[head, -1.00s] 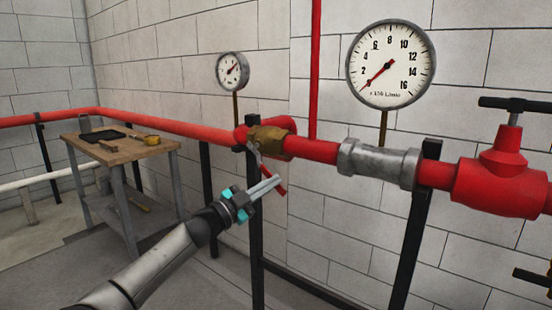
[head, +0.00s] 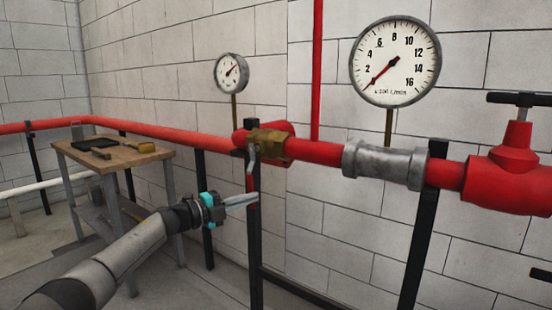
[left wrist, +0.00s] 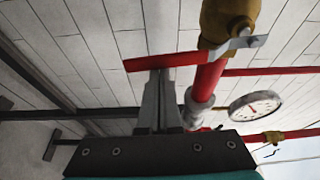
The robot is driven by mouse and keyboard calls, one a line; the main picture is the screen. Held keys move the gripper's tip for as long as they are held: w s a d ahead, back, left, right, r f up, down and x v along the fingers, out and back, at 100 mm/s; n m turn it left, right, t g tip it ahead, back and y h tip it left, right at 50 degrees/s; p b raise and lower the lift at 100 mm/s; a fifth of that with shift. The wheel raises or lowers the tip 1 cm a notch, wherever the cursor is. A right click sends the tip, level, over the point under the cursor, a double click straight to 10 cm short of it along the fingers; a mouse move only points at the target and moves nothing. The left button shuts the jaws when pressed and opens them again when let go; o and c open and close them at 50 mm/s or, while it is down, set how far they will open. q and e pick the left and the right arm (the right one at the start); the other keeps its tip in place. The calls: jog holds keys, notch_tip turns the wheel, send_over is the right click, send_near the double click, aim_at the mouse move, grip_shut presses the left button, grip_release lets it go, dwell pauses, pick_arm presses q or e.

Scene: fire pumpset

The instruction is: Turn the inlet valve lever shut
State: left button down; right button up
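The inlet valve is a brass body (head: 270,143) on the red pipe, left of the middle in the head view. Its lever (head: 251,160) has a grey arm that hangs steeply down and a red grip below. In the left wrist view the brass body (left wrist: 228,18) is at the top, and the red grip (left wrist: 150,63) lies across just past my fingertips. My left gripper (head: 250,199) is at the lever's lower end. Its fingers are together, with nothing seen between them; contact with the grip is hard to tell. My right gripper is out of view.
Black posts (head: 254,260) hold up the pipe close to my gripper. A small gauge (head: 231,73) and a large gauge (head: 395,62) stand above it. A red valve with a black handwheel (head: 510,170) is at right. A wooden workbench (head: 125,160) with tools stands at left.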

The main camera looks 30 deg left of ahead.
pick_arm(q)
jog(key=shift+a+m, duration=0.4)
jog(key=shift+a, duration=0.1)
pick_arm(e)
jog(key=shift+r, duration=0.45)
